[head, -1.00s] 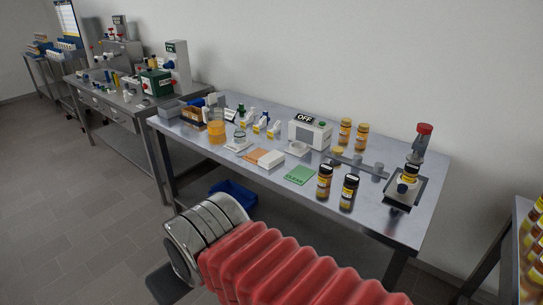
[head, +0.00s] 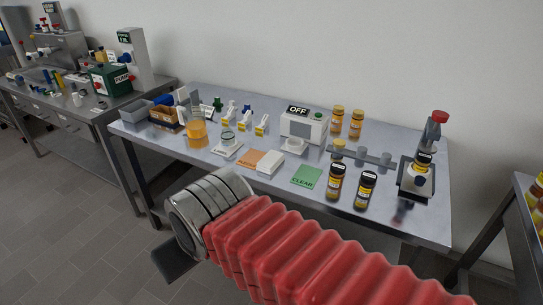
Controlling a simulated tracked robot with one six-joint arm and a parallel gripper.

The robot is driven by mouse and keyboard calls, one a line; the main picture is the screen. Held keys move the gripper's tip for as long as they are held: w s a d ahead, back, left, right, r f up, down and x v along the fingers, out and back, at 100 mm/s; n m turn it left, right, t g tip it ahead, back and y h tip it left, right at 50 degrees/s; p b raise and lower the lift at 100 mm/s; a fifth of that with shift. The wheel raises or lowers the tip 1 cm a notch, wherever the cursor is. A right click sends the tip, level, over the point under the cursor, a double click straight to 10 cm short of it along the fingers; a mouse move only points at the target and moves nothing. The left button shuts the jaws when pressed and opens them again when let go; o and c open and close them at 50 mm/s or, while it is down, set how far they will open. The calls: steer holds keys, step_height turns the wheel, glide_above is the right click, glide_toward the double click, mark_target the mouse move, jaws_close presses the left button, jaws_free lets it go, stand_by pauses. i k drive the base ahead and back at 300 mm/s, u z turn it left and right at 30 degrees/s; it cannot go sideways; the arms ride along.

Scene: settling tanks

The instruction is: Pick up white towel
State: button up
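A small white folded block (head: 270,163), which looks like the towel, lies flat on the metal table, touching or nearly touching an orange card (head: 247,159). A green card marked CLEAR (head: 307,178) lies to its right. I cannot make out its cloth texture at this size. My arm, with red bellows and a ringed metal section, crosses the foreground in front of the table. The fingers of my gripper do not show. Nothing is seen touching the white block.
Two dark bottles (head: 335,182) stand near the table's front edge, right of the cards. A white box marked OFF (head: 303,124) and several amber bottles stand behind. A beaker of orange liquid (head: 197,130) is at left. A stand with a red-topped device (head: 418,172) is at right.

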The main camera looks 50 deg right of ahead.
mark_target(268, 164)
steer(key=z, duration=0.35)
steer(key=i, duration=1.2)
steer(key=z, duration=0.4)
